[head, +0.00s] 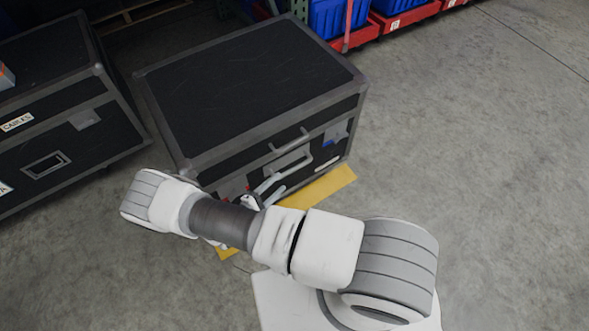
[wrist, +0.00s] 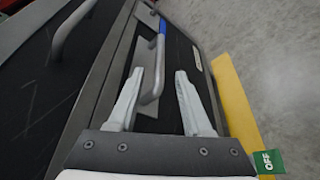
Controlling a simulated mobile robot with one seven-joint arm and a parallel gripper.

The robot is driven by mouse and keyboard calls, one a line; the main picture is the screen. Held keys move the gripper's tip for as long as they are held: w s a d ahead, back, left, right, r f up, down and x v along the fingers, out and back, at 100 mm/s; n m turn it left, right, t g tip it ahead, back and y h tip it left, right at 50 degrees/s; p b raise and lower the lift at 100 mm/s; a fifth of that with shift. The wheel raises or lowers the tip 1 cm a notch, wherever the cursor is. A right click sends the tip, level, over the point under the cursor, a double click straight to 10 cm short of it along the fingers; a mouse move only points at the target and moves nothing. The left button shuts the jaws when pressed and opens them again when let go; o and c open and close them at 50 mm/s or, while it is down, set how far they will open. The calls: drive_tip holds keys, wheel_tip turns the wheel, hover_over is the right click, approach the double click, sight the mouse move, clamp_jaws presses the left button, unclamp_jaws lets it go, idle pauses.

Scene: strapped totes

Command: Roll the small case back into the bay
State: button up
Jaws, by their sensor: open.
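The small case (head: 250,85) is black with grey metal edges and stands in the middle of the head view. Its front carries an upper handle (head: 290,140) and a lower handle (head: 300,164). In the wrist view the upper handle (wrist: 72,28) lies at the top left, and the lower handle (wrist: 160,70) reaches between my fingers. My gripper (wrist: 160,74) is open at the case front, its two pale fingers spread around the lower handle's near part, which lies closer to the left finger. My arm hides part of the case's lower front left corner.
A yellow floor strip (head: 318,188) runs along the case's front. A larger black case labelled CABLES (head: 60,125) stands close on the left. Blue bins (head: 400,12) on red bases stand behind. Floor at right is clear.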

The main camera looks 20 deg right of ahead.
sight(290, 173)
drive_tip(key=b+x, duration=0.1)
drive_tip(key=x, duration=0.8)
drive_tip(key=shift+w+d+b, duration=0.15)
drive_tip(key=shift+d+b, duration=0.1)
drive_tip(key=shift+b, duration=0.05)
clamp_jaws()
idle(0.9)
